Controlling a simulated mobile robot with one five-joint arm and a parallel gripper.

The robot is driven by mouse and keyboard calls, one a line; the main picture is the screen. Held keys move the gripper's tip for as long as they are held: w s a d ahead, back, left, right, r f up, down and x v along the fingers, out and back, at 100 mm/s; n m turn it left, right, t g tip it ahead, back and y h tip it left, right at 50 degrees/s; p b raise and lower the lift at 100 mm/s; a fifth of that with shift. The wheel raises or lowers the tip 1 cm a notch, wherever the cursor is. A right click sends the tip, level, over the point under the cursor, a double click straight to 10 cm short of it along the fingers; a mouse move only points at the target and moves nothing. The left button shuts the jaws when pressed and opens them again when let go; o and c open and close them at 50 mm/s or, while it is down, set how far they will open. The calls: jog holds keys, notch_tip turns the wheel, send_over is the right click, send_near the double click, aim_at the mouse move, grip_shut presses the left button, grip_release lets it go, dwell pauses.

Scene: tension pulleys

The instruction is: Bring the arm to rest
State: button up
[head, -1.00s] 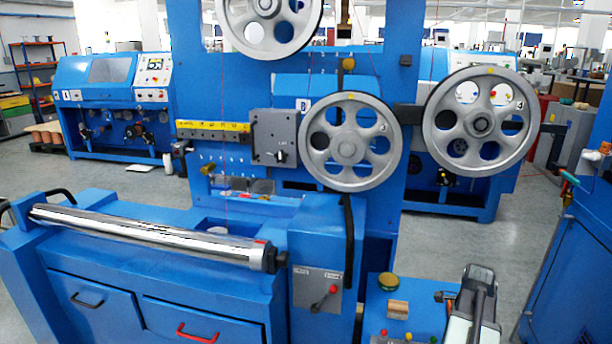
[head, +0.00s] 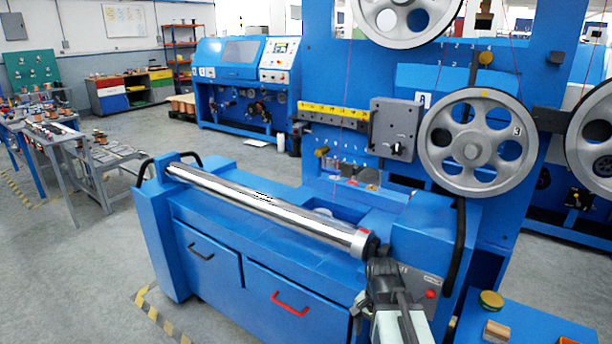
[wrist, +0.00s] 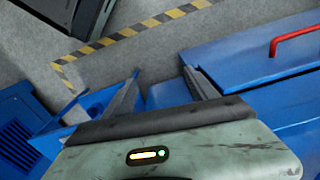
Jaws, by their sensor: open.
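My gripper shows in the wrist view (wrist: 162,85) with its two dark fingers spread apart and nothing between them. Behind the fingers are grey floor and blue machine panels. In the head view my arm's end rises from the bottom, in front of the blue machine cabinet (head: 215,270) and just below the right end of the chrome roller (head: 265,207). The fingertips are hard to make out there, and I cannot tell how close they are to the cabinet.
Grey spoked pulleys (head: 470,143) stand on the blue frame at the right. A red drawer handle (head: 291,304) sticks out of the cabinet front. Open floor (head: 95,265) lies to the left.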

jog(key=a+r+n+p, duration=0.1)
jog(key=r+n+p, duration=0.3)
jog(key=r+p, duration=0.6)
jog(key=s+a+r+n+p, duration=0.1)
jog(key=r+n+p, duration=0.3)
jog(key=r+p, duration=0.6)
jog(key=shift+s+a+r+n, duration=0.15)
jog(key=shift+s+a+n, duration=0.15)
jog(key=shift+a, duration=0.4)
